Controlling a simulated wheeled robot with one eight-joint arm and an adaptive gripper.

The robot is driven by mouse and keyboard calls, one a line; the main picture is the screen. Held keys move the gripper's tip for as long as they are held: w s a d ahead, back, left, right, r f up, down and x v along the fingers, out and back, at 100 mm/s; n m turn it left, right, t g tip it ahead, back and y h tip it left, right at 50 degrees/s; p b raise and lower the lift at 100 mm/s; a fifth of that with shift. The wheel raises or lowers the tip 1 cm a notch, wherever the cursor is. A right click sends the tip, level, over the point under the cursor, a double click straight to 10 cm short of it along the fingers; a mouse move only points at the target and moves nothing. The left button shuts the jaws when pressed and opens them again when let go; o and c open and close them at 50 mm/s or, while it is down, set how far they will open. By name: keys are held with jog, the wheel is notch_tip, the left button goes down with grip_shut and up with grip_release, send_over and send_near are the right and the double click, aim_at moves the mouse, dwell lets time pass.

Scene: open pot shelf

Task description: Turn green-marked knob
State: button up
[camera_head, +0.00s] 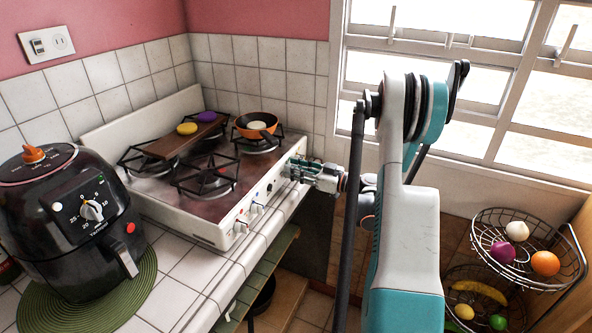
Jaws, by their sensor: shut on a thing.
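A white stove (208,230) stands on the tiled counter, its front panel facing right. White knobs line the panel; a near knob (242,225) and another knob (257,208) are clear of my arm. Small coloured marks show on the panel, but I cannot make out a green one for certain. My gripper (291,169) reaches in from the right at the far end of the panel. It is shut on a knob there, which its fingers hide almost fully. How far that knob is turned cannot be seen.
A black air fryer (70,215) stands on a green mat (130,300) at the left. A pan (257,124) and a wooden board (180,141) sit on the stove top. A wire fruit basket (490,270) is at the right. The window is behind my arm.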

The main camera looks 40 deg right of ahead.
jog(key=shift+a+f+n+b, duration=0.1)
jog(key=shift+n+b, duration=0.6)
jog(key=shift+n, duration=0.2)
jog(key=shift+a+n, duration=0.1)
jog(key=shift+n, duration=0.8)
jog(key=o, duration=0.9)
jog(key=shift+o, duration=0.2)
jog(key=shift+s, duration=0.15)
jog(key=v, duration=1.2)
